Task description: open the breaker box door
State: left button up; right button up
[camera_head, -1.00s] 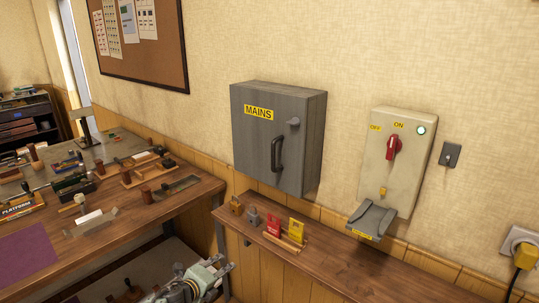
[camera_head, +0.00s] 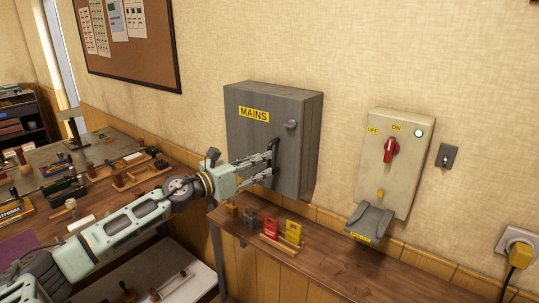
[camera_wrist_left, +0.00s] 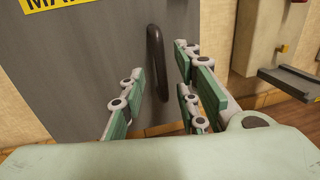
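The grey breaker box (camera_head: 247,135) with the yellow MAINS label hangs on the wall, and its door is shut. A small latch knob (camera_head: 290,124) sits at the door's upper right. The dark vertical door handle (camera_wrist_left: 156,60) stands between the spread fingers of my left gripper (camera_wrist_left: 157,88) in the left wrist view. In the head view my left gripper (camera_head: 262,168) is at the handle (camera_head: 276,157) and partly covers it. The fingers are open, with gaps on both sides of the handle. I cannot tell how deep the handle sits between them. My right gripper is not in view.
A beige switch box (camera_head: 385,170) with a red rotary switch (camera_head: 391,150) and a lowered grey flap (camera_head: 369,222) is right of the breaker box. A narrow wooden shelf (camera_head: 340,268) below holds small padlocks and tags. A cluttered workbench (camera_head: 110,190) is at left.

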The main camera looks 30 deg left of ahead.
pick_arm(q)
jog(key=shift+p+x, duration=0.9)
jog(key=shift+x, duration=1.35)
grip_shut()
